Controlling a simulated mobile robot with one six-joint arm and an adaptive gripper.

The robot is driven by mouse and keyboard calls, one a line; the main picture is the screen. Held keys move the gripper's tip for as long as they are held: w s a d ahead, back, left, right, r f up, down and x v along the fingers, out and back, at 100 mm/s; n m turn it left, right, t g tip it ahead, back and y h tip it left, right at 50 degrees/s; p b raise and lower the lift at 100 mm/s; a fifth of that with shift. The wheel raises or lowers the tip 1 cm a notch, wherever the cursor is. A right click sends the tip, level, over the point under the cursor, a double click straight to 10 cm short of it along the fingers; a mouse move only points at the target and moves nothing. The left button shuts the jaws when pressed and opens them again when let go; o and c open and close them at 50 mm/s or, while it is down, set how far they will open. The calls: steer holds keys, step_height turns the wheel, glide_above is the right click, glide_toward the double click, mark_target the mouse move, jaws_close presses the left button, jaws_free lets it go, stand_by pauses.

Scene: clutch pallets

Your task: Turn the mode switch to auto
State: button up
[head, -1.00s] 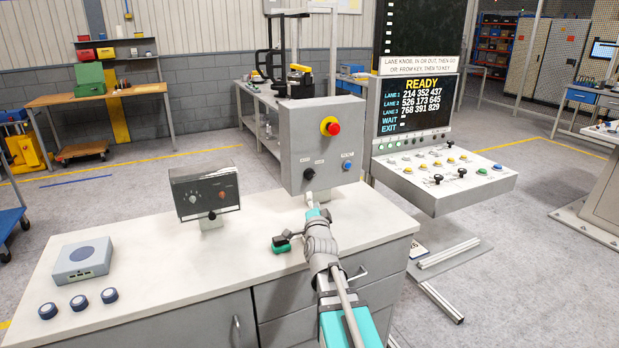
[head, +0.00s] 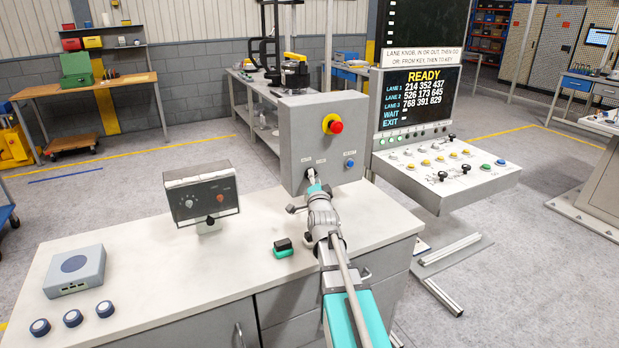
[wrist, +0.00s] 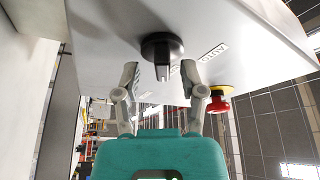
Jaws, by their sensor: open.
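The mode switch is a black round knob (wrist: 162,47) with a pale narrow tip on the grey control box (head: 294,150). In the head view the switch (head: 310,173) is mostly hidden behind my gripper (head: 313,186). An AUTO label (wrist: 212,54) sits beside the knob in the wrist view. My gripper (wrist: 162,82) is open, with one finger on each side just in front of the knob. The knob's tip points into the gap between the fingers. I cannot tell whether either finger touches it.
A red emergency stop (head: 333,124) on a yellow base sits above the switch; it also shows in the wrist view (wrist: 218,101). A blue button (head: 349,163) is to the right. A small instrument box (head: 201,193) and a green-black item (head: 283,248) are on the bench (head: 150,265).

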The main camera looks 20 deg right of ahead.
steer(key=shift+w+a, duration=0.1)
steer(key=shift+a, duration=0.1)
jaws_close()
steer(key=shift+f+n+t+b, duration=0.1)
steer(key=shift+n+t+b, duration=0.25)
steer(key=shift+n, duration=0.25)
steer(key=n+t+y+b, duration=0.1)
steer(key=n+y, duration=0.1)
steer(key=n, duration=0.3)
steer(key=n+y+b, duration=0.1)
steer(key=n+y, duration=0.1)
steer(key=n, duration=0.3)
steer(key=n+t+y+b, duration=0.1)
steer(key=n+y, duration=0.2)
steer(key=n, duration=0.2)
steer(key=shift+d+t, duration=0.25)
steer(key=shift+t, duration=0.1)
steer(key=shift+n, duration=0.3)
